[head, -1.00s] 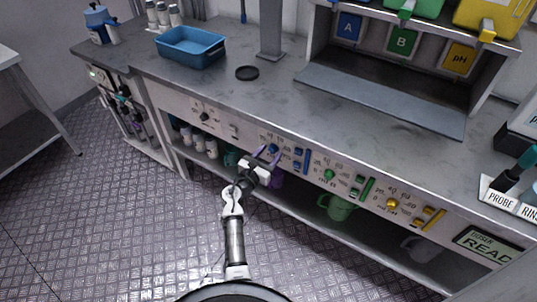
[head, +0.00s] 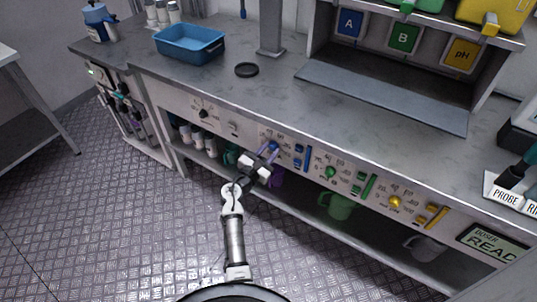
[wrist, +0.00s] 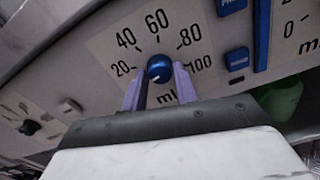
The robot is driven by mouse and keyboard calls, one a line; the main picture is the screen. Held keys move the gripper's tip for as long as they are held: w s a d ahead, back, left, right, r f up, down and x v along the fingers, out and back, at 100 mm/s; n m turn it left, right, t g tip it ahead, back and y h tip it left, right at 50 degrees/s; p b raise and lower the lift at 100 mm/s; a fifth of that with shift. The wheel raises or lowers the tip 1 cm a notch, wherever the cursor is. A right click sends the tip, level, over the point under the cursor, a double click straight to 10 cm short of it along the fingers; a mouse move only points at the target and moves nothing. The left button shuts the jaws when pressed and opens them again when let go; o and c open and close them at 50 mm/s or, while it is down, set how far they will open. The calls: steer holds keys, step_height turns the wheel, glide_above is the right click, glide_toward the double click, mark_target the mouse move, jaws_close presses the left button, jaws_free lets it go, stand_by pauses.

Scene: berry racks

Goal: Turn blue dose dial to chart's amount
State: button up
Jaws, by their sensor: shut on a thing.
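The blue dose dial (wrist: 160,67) is a round knob on the grey front panel, inside a printed scale reading 20, 40, 60, 80, 100 ml. A small pale mark shows on the dial's lower part, left of centre; the exact reading is hard to tell. My gripper (wrist: 159,80) has its two purple fingers on the left and right of the dial, shut on it. In the head view my gripper (head: 267,153) reaches the panel at the blue dial (head: 273,146). No dose chart can be made out.
Blue buttons (wrist: 236,58) and a blue bar (wrist: 262,35) sit right of the dial. Green (head: 331,171) and yellow (head: 395,202) dials are farther right. A shelf with a green mug (head: 338,205) lies below. A blue tray (head: 190,45) stands on the counter.

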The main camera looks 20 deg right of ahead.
steer(key=m+b, duration=0.6)
steer(key=m, duration=0.1)
steer(key=m+b, duration=0.6)
steer(key=shift+f+m, duration=0.2)
steer(key=shift+m, duration=0.2)
steer(key=shift+r+m+b, duration=0.15)
steer(key=shift+m+b, duration=0.55)
steer(key=o, duration=1)
steer(key=shift+c, duration=0.2)
